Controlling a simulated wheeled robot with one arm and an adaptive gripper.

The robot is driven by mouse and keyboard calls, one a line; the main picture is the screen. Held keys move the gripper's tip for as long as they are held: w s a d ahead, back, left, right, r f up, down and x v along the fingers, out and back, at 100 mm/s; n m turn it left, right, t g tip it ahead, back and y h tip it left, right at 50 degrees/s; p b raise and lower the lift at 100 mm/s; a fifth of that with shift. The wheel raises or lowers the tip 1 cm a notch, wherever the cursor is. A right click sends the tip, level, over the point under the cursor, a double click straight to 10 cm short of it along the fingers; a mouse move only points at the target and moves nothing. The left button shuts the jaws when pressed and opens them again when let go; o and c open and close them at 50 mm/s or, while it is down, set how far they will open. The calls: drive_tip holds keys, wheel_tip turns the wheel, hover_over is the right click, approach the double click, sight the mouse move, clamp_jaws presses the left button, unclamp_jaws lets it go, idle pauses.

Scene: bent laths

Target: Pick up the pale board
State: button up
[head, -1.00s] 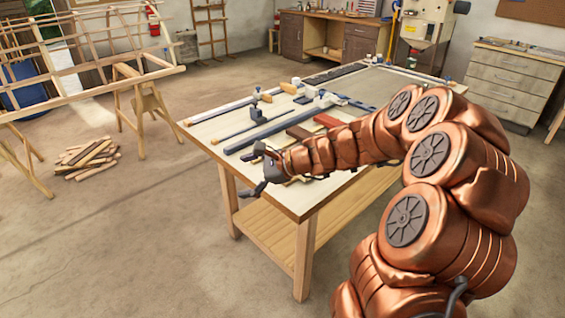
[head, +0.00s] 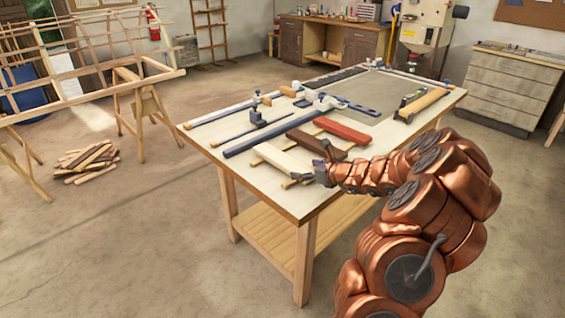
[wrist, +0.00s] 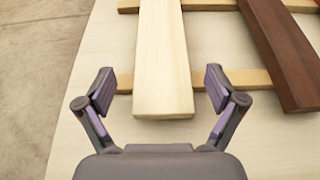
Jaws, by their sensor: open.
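The pale board (head: 279,158) lies near the front left edge of the workbench, beside a dark brown board (head: 315,142) and a red board (head: 343,130). In the wrist view the pale board (wrist: 163,65) rests across two thin light strips, its near end towards me. My gripper (head: 309,169) is at the board's near end in the head view. In the wrist view my gripper (wrist: 159,88) is open, with one finger on each side of the pale board's end and a gap on both sides. It holds nothing.
The dark brown board (wrist: 280,55) lies close to the right finger. Blue bar clamps (head: 270,133) lie behind the boards on the workbench (head: 305,208). A wood block and tool (head: 422,104) lie further right. Floor left of the bench is clear up to a wood pile (head: 86,162).

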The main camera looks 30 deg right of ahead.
sight(295, 166)
drive_tip(key=shift+r+p+x, duration=0.15)
drive_tip(key=shift+p+x, duration=0.05)
drive_tip(key=shift+x, duration=0.95)
drive_tip(key=shift+r+p+x, duration=0.15)
drive_tip(key=shift+p+x, duration=0.05)
drive_tip(key=shift+x, duration=0.95)
drive_tip(key=shift+w+d, duration=0.1)
drive_tip(key=shift+w, duration=0.05)
drive_tip(key=c, duration=1.4)
drive_tip(key=shift+r, duration=0.1)
